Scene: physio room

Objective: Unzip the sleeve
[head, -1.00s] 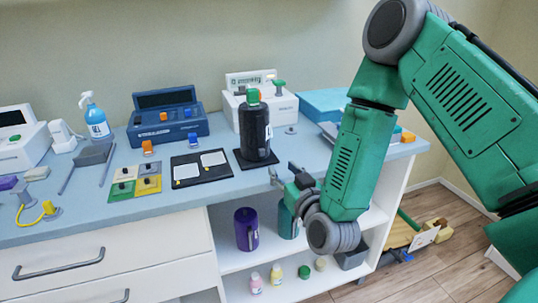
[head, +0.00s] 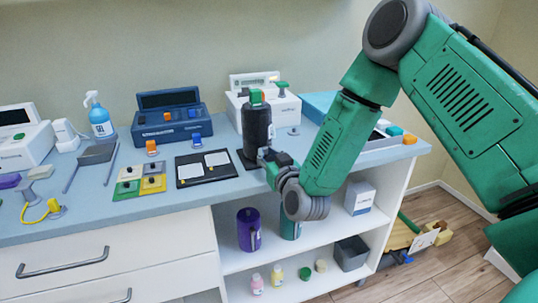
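The zipper pull is too small or hidden to make out. My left gripper is not in view.
A dark tray with white cards (head: 206,181) and a coloured tile board (head: 139,187) lie left of the sleeve. A white device (head: 285,107) stands behind it. Shelves below hold a purple bottle (head: 248,230) and a grey bin (head: 351,253). The counter's front edge is close to my arm.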

